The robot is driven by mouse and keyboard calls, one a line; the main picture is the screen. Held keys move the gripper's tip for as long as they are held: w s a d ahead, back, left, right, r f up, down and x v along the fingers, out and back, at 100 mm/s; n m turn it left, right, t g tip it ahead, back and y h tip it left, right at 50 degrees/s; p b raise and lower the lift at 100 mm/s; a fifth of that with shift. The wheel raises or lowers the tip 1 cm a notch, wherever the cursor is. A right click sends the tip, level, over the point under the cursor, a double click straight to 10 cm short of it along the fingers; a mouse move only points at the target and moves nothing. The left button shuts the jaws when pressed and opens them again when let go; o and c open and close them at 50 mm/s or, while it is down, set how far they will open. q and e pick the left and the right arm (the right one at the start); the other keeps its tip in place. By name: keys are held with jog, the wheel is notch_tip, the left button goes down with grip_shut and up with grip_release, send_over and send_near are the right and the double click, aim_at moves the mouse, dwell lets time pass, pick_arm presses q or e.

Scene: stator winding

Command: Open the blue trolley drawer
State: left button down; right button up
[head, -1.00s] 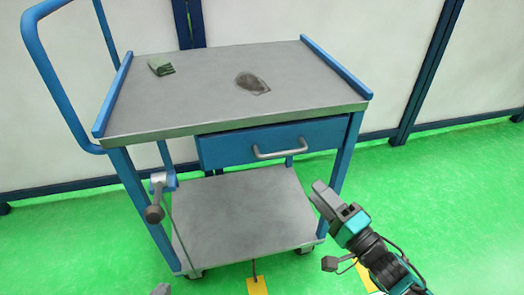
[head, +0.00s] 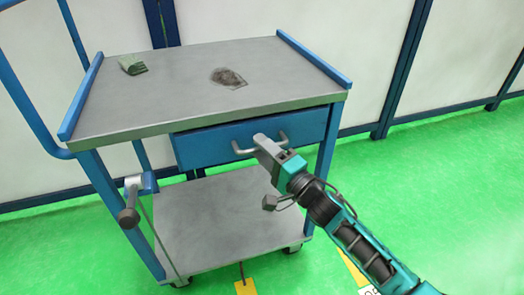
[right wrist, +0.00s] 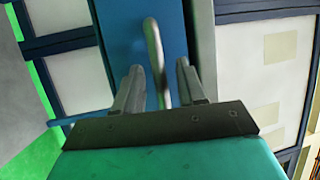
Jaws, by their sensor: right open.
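The blue drawer (head: 205,148) sits under the top of the blue and grey trolley (head: 200,95), and its front looks flush with the frame. A grey bar handle (head: 241,150) is fixed across the drawer front. My right gripper (head: 264,142) is at the handle, hiding the handle's middle. In the right wrist view the handle (right wrist: 153,50) runs upright in front of the blue drawer front (right wrist: 120,38). The open fingers of my right gripper (right wrist: 160,85) stand on either side of the handle's lower end. My left gripper is not in view.
The grey lower shelf (head: 210,220) is empty. Green floor (head: 440,190) is free at right.

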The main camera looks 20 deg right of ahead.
jog(key=shift+w+a+r, duration=0.1)
jog(key=shift+w, duration=0.15)
jog(key=shift+c, duration=0.5)
grip_shut()
